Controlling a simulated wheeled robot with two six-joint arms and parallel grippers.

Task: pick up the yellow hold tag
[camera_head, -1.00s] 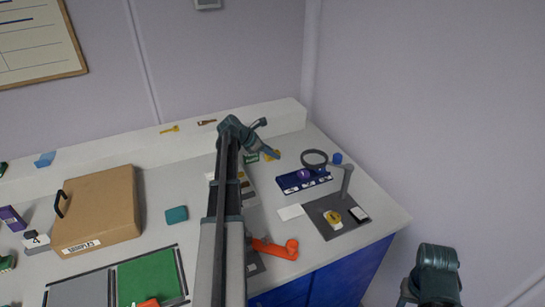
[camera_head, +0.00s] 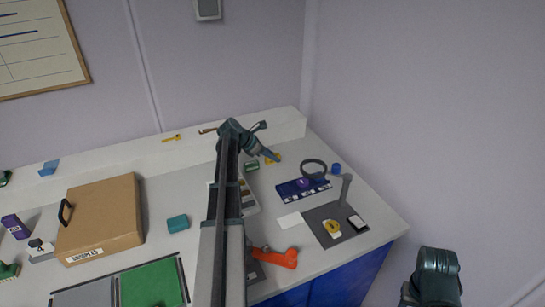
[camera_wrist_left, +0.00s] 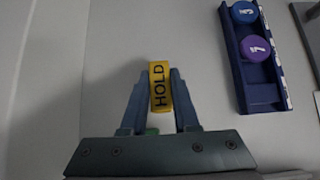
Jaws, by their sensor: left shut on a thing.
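The yellow hold tag (camera_wrist_left: 160,86) stands between the fingers of my left gripper (camera_wrist_left: 159,85) in the left wrist view, with HOLD lettered along its face. Both fingers touch its sides, and the gripper is shut on it. In the head view the tag (camera_head: 274,158) is a small yellow spot at the tips of my left gripper (camera_head: 272,157), near the back of the bench. I cannot tell whether it is clear of the surface. Part of my right arm shows at the bottom right of the head view, but its fingers do not.
A blue rack (camera_head: 303,187) with round, numbered caps stands right of the left gripper, beside a magnifier ring (camera_head: 314,169). A green block (camera_head: 252,166) lies just left of it. An orange handle (camera_head: 276,257) lies nearer. A raised ledge (camera_head: 110,161) runs along the back.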

